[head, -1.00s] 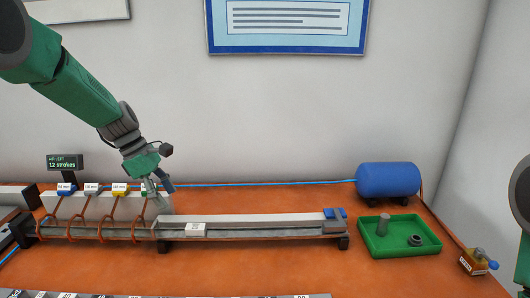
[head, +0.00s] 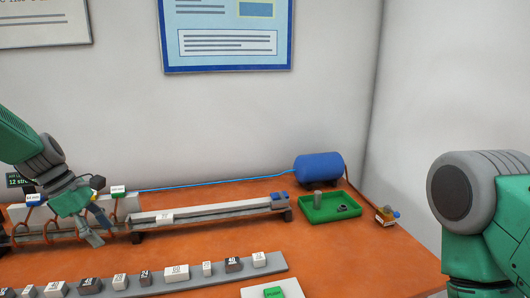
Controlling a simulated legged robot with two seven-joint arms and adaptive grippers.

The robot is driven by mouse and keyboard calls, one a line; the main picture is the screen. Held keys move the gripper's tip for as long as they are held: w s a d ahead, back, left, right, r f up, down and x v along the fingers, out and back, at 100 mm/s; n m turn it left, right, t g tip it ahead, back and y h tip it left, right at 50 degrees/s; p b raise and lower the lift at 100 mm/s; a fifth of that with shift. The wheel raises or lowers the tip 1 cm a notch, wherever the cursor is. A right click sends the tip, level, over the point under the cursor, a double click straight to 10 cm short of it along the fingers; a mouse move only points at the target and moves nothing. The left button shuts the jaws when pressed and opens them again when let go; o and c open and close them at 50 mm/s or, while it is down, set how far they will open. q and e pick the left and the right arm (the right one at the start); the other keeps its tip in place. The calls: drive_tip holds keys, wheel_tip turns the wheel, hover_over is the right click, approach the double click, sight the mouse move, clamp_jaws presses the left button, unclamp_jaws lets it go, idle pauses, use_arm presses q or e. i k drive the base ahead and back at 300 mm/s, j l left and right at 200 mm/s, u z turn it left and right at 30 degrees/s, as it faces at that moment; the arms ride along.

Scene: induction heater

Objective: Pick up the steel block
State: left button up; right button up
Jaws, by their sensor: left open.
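I cannot tell for sure which piece is the steel block. Several white and dark labelled blocks stand in a row on a grey front rack (head: 200,282); one dark block (head: 233,265) is near its right end. A small white labelled block (head: 166,217) sits on the long rail (head: 210,212). My left gripper (head: 101,228) is open, tilted downward beside the last coil at the rail's left part, with nothing seen between its fingers. My right arm shows at the right edge; its gripper is out of view.
A green tray (head: 318,213) holds a grey cylinder (head: 317,199) and a dark ring-like piece (head: 343,209). A blue tank (head: 320,167) stands behind it.

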sight(146, 277)
drive_tip(key=k, duration=0.85)
